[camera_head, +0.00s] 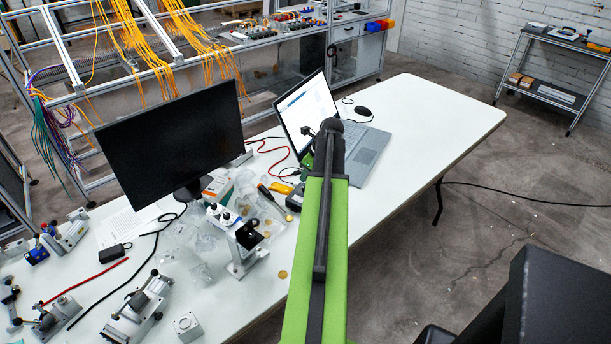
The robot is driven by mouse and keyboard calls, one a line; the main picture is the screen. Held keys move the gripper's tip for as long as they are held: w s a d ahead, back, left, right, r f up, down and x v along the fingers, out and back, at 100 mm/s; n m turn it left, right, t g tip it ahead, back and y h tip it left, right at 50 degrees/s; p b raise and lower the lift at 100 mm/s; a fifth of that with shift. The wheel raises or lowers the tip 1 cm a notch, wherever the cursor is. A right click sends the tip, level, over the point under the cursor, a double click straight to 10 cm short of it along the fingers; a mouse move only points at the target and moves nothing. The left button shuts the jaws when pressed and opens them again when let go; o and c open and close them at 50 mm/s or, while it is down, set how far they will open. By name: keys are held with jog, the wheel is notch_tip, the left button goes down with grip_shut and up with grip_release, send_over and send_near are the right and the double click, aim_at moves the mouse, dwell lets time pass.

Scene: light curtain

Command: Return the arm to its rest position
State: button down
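My green arm (333,259) rises from the bottom middle of the head view and stretches out over the white table. A dark link (323,205) runs along it, and its dark far end lies in front of the laptop in the picture. I cannot make out any gripper fingers. The far end of the arm hides part of the laptop and table. No held object shows.
The white table (429,137) carries a black monitor (170,140), an open laptop (368,151), a mouse (363,111) and metal fixtures (141,306) at left. A small shelf (550,72) stands at back right. Concrete floor (480,235) is open right of the table.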

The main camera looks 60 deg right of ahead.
notch_tip(320, 180, up, 4)
jog(key=p, duration=0.3)
jog(key=shift+f, duration=0.2)
